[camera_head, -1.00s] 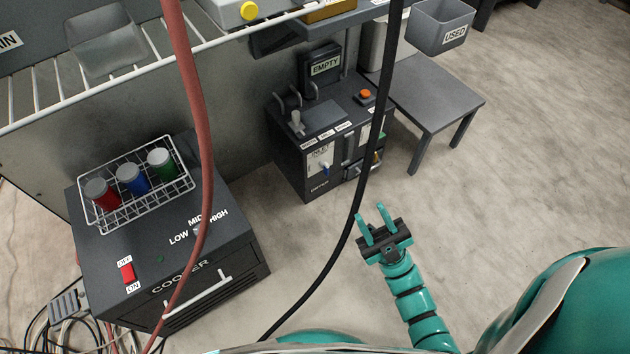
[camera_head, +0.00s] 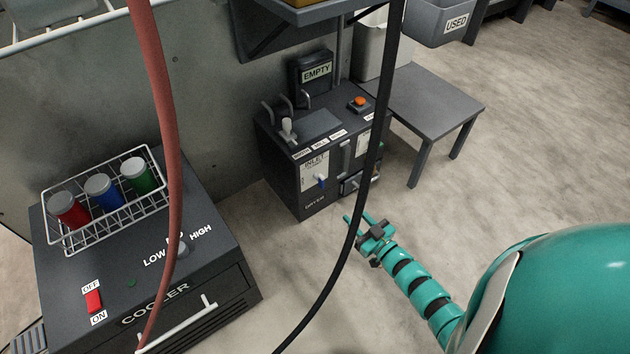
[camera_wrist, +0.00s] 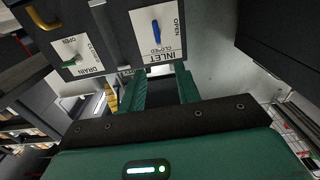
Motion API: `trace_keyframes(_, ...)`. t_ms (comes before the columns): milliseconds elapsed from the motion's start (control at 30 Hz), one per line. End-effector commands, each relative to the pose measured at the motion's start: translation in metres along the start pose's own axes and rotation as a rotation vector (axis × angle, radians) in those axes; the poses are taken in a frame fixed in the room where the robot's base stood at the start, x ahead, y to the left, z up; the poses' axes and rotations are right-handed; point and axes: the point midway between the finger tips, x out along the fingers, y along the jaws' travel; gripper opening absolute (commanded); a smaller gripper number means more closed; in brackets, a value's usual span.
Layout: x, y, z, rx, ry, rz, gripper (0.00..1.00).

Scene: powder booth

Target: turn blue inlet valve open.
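The blue inlet valve handle (camera_head: 322,182) is on the white INLET plate (camera_head: 314,170) on the front of the dark dryer (camera_head: 290,190). In the wrist view the blue handle (camera_wrist: 156,33) stands roughly vertical; OPEN is printed along the plate's side and CLOSED by the end nearer my fingers. My gripper (camera_head: 357,220) is in front of the dryer, low and to the right of the handle in the head view. In the wrist view its two teal fingers (camera_wrist: 160,86) are apart with nothing between them. They do not touch the handle.
A DRAIN plate with a green handle (camera_wrist: 68,63) is beside the inlet plate. A black hose (camera_head: 372,150) hangs across the head view near my gripper. The cooler (camera_head: 190,290) stands left, a grey table (camera_head: 425,95) right. Open floor lies between.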

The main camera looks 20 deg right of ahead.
Motion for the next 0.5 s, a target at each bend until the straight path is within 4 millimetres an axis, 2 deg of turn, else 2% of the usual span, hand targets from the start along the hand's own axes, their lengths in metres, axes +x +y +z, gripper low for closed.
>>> trace_keyframes(133, 0.004, 0.003, 0.005, 0.042, -0.015, 0.010, 0.33)
trace_keyframes(233, 0.015, 0.002, 0.006, 0.042, -0.013, 0.009, 0.33)
trace_keyframes(500, 0.066, 0.002, 0.009, 0.041, -0.010, 0.008, 0.33)
